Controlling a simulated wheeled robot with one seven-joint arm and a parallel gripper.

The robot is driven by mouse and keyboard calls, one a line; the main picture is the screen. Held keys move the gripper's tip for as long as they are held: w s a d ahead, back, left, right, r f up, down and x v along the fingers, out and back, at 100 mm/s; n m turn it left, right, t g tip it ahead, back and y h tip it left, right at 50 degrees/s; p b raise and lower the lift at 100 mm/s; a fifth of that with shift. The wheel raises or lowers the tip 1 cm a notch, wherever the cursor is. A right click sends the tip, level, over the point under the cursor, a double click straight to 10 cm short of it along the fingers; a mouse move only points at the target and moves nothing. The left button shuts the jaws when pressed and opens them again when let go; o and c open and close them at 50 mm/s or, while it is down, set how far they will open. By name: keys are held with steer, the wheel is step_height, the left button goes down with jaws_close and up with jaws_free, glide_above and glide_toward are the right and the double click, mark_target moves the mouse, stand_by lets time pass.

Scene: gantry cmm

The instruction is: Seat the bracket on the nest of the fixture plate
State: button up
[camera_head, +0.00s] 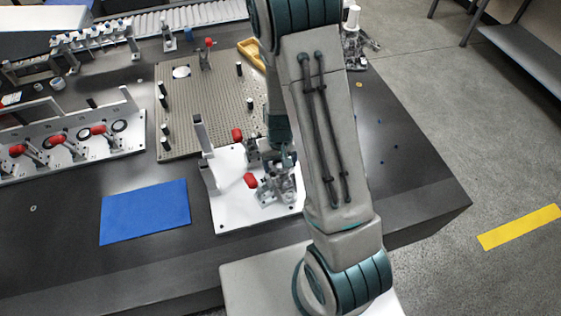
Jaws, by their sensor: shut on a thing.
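The white fixture plate (234,208) lies on the dark table in front of the perforated plate. Toggle clamps with red handles (250,181) stand on it, and grey uprights rise at its left edge. My gripper (284,161) points down over the right part of the fixture plate, among the clamps. It is shut on a small grey part, which I take to be the bracket; its outline blends with the metal clamps. My arm crosses in front and hides the plate's right edge. I cannot make out the nest or whether the bracket touches it.
A perforated plate (215,112) with black posts lies behind. A white rail with red-handled clamps (72,158) stands at left. A blue mat (145,212) lies left of the fixture plate, with bare table around it. A yellow tray (251,54) is at the back.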

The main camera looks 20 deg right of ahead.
mark_target(280, 166)
steer(key=shift+f, duration=0.1)
steer(key=o, duration=1.4)
steer(key=shift+o, duration=0.2)
step_height(280, 166, up, 14)
steer(key=s+r+t, duration=0.3)
steer(key=s+r, duration=1)
steer(key=s, duration=0.1)
steer(key=shift+r, duration=0.4)
